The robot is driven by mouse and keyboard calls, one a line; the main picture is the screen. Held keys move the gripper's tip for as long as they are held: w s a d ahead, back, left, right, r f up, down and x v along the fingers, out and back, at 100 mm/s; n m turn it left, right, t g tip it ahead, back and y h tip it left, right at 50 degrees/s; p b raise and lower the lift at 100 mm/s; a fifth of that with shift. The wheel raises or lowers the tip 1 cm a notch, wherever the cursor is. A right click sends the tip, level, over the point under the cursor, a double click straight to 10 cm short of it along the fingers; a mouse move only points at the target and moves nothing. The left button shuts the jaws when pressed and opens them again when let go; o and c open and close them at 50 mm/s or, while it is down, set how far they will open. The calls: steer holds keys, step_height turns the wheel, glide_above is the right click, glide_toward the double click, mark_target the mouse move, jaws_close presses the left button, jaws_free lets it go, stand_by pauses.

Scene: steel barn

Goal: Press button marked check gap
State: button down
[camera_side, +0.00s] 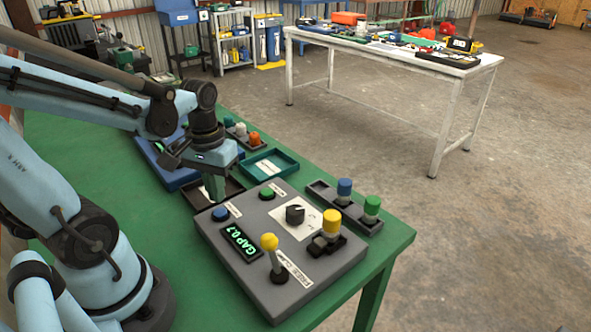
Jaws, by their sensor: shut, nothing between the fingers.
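A grey control box (228,268) sits on the green table. It carries a blue button (220,214) at its left corner and a green button (266,193) at its back edge, each beside a small white label too small to read. A lit display (242,244) reads "GAP 0.7". My gripper (217,196) points down, shut and empty, just behind the blue button in the picture. I cannot tell whether its tips are over the box or touch anything.
A yellow-capped peg (331,223) stands in a black holder at the box's right. A dark tray (358,219) holds blue and green-capped pegs. A teal tray (283,157) and more capped pegs (253,138) lie behind. A white table (455,73) with clutter stands farther back.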

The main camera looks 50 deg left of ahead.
mark_target(220, 212)
step_height(220, 212, up, 4)
stand_by(0.5)
stand_by(0.5)
steer(key=w+d+r+m+t, duration=0.2)
steer(key=w+d+m+t, duration=0.3)
steer(key=d+m+t, duration=0.1)
steer(key=shift+w+d+t, duration=0.4)
steer(key=shift+d+t, duration=0.1)
steer(key=shift+d, duration=0.65)
